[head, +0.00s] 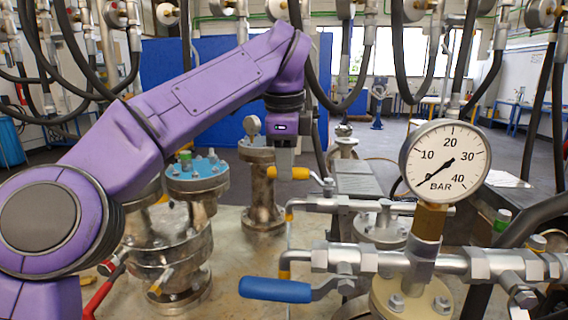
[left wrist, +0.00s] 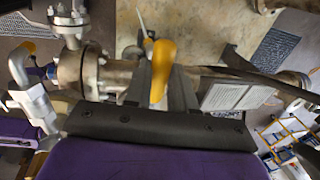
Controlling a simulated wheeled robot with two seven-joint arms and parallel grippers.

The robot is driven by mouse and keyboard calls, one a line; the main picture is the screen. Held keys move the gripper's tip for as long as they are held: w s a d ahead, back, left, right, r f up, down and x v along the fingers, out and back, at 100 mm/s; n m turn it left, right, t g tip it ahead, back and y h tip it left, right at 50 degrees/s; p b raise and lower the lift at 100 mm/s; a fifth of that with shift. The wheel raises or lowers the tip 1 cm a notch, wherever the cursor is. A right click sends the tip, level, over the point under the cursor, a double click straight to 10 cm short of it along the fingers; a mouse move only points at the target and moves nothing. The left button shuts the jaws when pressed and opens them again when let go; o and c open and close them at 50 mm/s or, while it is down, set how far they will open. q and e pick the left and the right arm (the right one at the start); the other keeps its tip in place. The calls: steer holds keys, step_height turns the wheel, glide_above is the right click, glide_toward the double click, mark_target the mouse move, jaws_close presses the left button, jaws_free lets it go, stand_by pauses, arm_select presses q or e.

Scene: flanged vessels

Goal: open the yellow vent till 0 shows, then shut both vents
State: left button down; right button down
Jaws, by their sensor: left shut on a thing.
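The yellow vent handle (head: 296,173) sticks out to the left from a small valve on the upper silver pipe. My left gripper (head: 284,166) comes down onto it from above. In the left wrist view the yellow handle (left wrist: 160,72) lies between my two fingers, which are shut on it. The blue vent handle (head: 275,290) points left from the valve on the lower, nearer pipe, with nothing touching it. The round pressure gauge (head: 446,160) stands above that pipe. Its needle points to the lower left, below 10, at about the zero end. My right gripper does not show.
A blue-topped flanged vessel (head: 196,172) stands below my left arm, with a red handle (head: 102,290) near it. A small gauge (head: 252,125) tops another flanged column. Black hoses hang across the back. Bare bench (head: 236,250) shows left of the blue handle.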

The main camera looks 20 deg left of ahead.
arm_select(q)
steer(key=shift+f, duration=0.1)
steer(key=c, duration=0.9)
jaws_free()
steer(key=shift+c, duration=0.2)
step_height(320, 180, up, 10)
steer(key=s+p, duration=0.2)
steer(key=p, duration=0.3)
steer(key=shift+r+p, duration=0.25)
steer(key=shift+p, duration=0.15)
steer(key=shift+d, duration=0.1)
